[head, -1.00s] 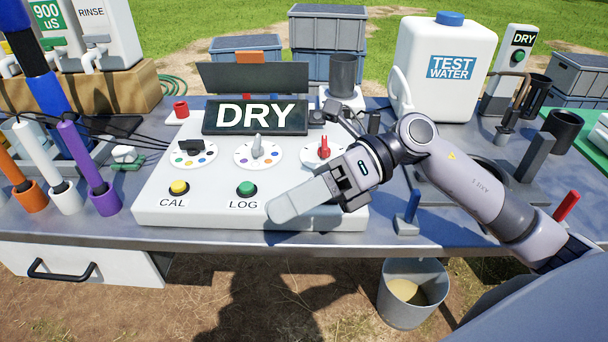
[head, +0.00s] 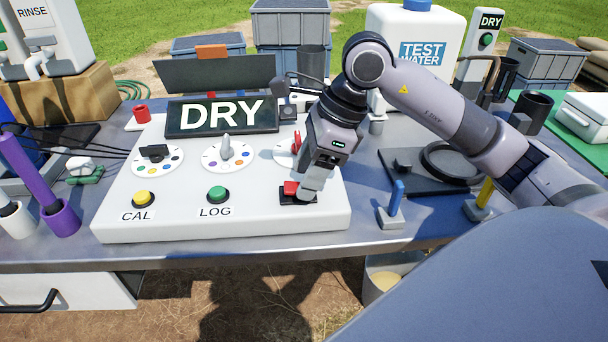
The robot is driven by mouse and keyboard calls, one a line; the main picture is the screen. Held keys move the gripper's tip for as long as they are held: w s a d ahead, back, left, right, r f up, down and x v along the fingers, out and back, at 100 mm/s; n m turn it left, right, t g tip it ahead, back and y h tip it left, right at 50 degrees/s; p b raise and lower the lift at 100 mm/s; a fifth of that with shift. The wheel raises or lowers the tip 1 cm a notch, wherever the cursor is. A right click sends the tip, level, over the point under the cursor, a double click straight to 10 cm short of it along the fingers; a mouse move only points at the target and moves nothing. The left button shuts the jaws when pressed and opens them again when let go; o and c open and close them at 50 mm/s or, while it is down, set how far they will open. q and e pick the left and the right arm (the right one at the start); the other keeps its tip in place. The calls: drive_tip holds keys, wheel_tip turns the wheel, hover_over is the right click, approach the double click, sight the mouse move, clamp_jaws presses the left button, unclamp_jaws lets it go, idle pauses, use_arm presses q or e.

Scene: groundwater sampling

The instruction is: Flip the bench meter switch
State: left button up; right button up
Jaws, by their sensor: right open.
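The white bench meter (head: 255,222) stands on the metal table with a black display (head: 222,116) reading DRY. A red rocker switch (head: 291,188) on a black base sits at the right of its front face panel. My right gripper (head: 308,193) points down at this switch, its fingertips at the switch's right side and partly covering it. I cannot tell whether they touch it. The right gripper is open, with nothing visible between its fingers. My left gripper is not in view.
The meter also carries a yellow CAL button (head: 143,198), a green LOG button (head: 217,194) and several dials. A blue-handled piece (head: 396,197) and a yellow-handled piece (head: 485,193) stand to the right. A white TEST WATER jug (head: 425,30) is behind.

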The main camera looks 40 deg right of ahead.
drive_tip(key=shift+w+a+f, duration=0.1)
drive_tip(key=shift+a+f, duration=0.1)
drive_tip(key=shift+f, duration=0.4)
drive_tip(key=shift+c, duration=0.3)
